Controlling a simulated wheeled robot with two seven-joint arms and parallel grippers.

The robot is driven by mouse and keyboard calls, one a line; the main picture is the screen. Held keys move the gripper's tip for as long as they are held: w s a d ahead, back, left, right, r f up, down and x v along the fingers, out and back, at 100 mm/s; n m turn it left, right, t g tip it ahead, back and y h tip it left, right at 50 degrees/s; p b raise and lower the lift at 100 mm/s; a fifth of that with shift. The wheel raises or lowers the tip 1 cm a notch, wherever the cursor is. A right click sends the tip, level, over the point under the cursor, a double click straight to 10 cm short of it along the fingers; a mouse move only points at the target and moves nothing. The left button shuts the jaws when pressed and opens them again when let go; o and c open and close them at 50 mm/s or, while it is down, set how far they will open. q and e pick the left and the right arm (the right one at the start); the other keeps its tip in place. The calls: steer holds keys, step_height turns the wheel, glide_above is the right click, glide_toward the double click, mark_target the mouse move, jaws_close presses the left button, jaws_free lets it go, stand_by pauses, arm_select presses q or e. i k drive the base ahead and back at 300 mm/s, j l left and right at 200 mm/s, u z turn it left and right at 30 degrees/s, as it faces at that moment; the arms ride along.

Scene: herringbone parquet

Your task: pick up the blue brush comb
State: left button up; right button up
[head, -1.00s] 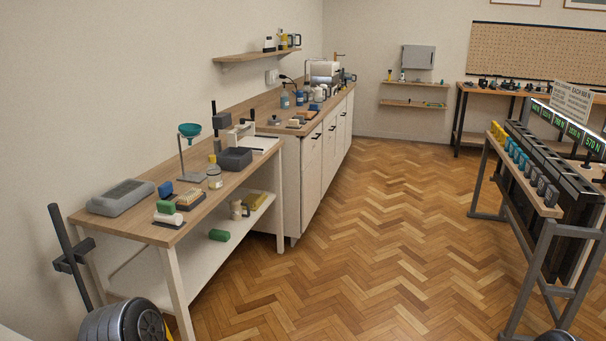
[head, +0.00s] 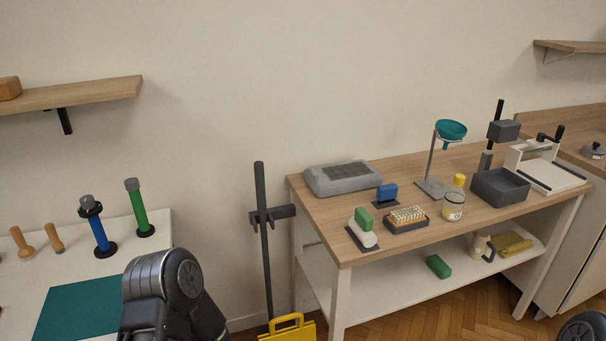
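A small blue block-shaped piece (head: 387,192) stands on a thin dark plate on the wooden workbench (head: 340,228), behind a bristle brush (head: 408,214). It may be the blue brush comb, but no teeth can be made out on it. The bristle brush lies bristles up, with pale bristles on a dark base. A green-and-white piece (head: 363,228) stands left of the brush on another dark plate. Neither of my grippers is in view. Only a dark link of my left arm shows at the bottom left, and a bit of my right arm at the bottom right corner.
A grey box-like device (head: 343,178), teal funnel stand (head: 451,130), yellow-capped bottle (head: 454,204) and dark bin (head: 500,188) stand on the bench. A green block (head: 438,267) lies on its lower shelf. A dark post (head: 263,240) stands left of the bench, beside a pale table (head: 190,236).

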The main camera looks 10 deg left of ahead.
mark_target(385, 192)
steer(key=i+l+u, duration=0.2)
steer(key=l+u, duration=0.2)
steer(key=i+l+u, duration=0.15)
steer(key=l+u, duration=0.25)
steer(key=l, duration=0.15)
steer(key=l+u, duration=0.8)
steer(key=l, duration=0.25)
